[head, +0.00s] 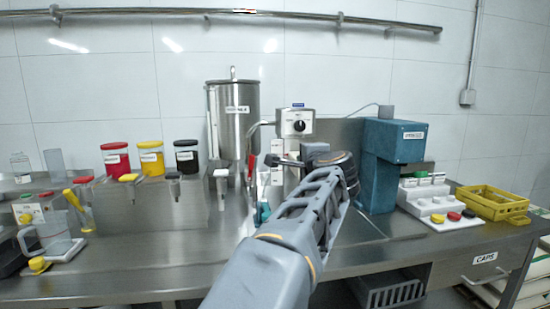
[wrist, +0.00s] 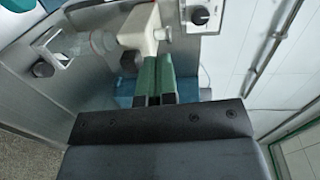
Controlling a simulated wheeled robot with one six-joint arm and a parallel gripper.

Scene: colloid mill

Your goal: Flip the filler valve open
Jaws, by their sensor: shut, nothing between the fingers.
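My gripper (wrist: 156,62) is shut and empty. In the wrist view its two green fingers lie side by side, with their tips at a pale, blocky fitting (wrist: 140,28). The fitting looks like part of the filler, but I cannot tell whether the tips touch it. No valve lever or its position can be made out clearly. In the head view my arm reaches over the bench to the white filler stand (head: 277,160), under a control box (head: 296,122) with a black knob. My fingertips cannot be made out there.
The steel tank (head: 233,110) stands left of the filler. Red, yellow and black jars (head: 150,158) sit on a steel stand further left. A blue machine (head: 388,160), a white button panel (head: 432,200) and a yellow crate (head: 492,203) are at the right. The front bench strip is fairly clear.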

